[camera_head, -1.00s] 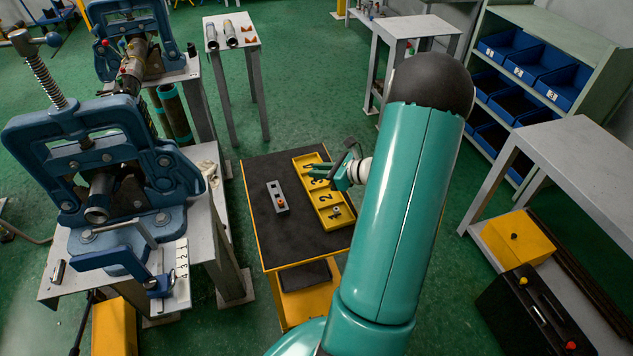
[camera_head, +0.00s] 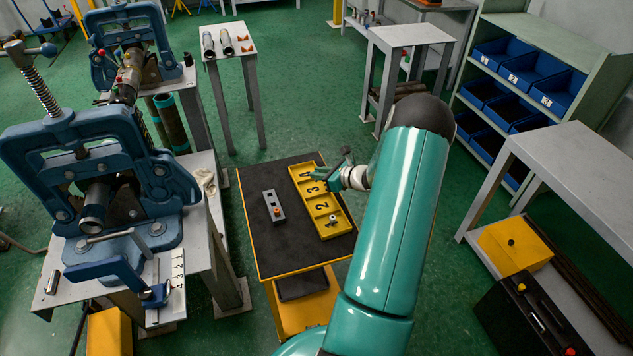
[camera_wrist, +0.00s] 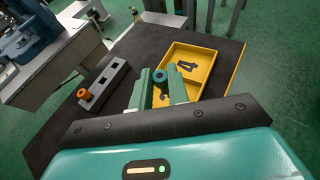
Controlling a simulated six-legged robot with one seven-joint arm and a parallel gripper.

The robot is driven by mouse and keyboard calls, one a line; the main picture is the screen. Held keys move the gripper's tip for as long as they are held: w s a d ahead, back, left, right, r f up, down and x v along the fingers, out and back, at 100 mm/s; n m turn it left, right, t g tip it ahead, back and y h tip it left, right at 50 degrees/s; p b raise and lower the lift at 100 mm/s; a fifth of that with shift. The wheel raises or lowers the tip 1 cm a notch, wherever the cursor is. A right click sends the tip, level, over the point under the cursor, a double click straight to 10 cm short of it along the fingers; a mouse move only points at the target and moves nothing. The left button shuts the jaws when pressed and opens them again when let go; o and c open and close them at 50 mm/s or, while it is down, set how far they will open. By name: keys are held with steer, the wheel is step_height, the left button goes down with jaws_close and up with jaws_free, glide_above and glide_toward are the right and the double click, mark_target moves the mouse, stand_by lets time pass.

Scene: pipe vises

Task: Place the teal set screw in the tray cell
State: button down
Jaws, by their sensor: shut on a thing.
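My gripper (camera_wrist: 161,82) shows in the wrist view with its teal fingers shut on the teal set screw (camera_wrist: 160,76), whose round end with a dark socket shows between the fingertips. The yellow tray (camera_wrist: 208,50) lies beyond and below the fingers; its cell marked 4 looks empty, and the fingers partly hide the neighbouring cell. In the head view my gripper (camera_head: 322,176) is over the far part of the tray (camera_head: 347,228), near cells 3 and 4. The screw cannot be made out clearly there.
A grey block (camera_head: 274,207) with holes and an orange-topped piece lies left of the tray on the dark cart top (camera_head: 262,235). A vise bench (camera_head: 205,250) stands to the left. A grey table (camera_head: 580,175) and blue-bin shelf stand right.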

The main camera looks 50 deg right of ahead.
mark_target(316, 181)
steer(key=shift+w+f, duration=0.85)
steer(key=shift+f, duration=1.65)
steer(key=shift+f, duration=0.15)
steer(key=c, duration=1.3)
jaws_free()
steer(key=shift+c, duration=0.2)
